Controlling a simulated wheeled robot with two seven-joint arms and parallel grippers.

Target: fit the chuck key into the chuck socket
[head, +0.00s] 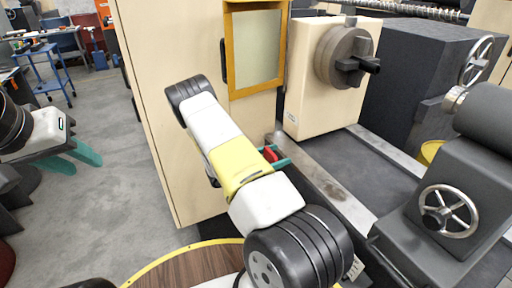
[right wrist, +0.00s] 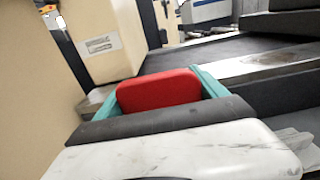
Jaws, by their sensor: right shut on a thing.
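My right gripper (head: 277,157) is shut on a red part, which I take as the chuck key's handle (head: 270,154). In the right wrist view, the red block (right wrist: 158,91) sits between the teal fingers of the gripper (right wrist: 155,84). The rest of the key is hidden. The round grey chuck (head: 332,57) with dark jaws is on the cream headstock, up and right of the gripper and well apart from it. I cannot make out its socket. My left gripper (head: 70,158) is at the far left, its teal fingers apart, with nothing seen between them.
The cream headstock (head: 304,95) stands beside a tall cream cabinet (head: 180,130) with a yellow-framed panel (head: 256,50). Metal bed rails (head: 325,185) run below the chuck. A grey tailstock with a handwheel (head: 447,210) is at the right. A round wooden table (head: 185,270) is at the front.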

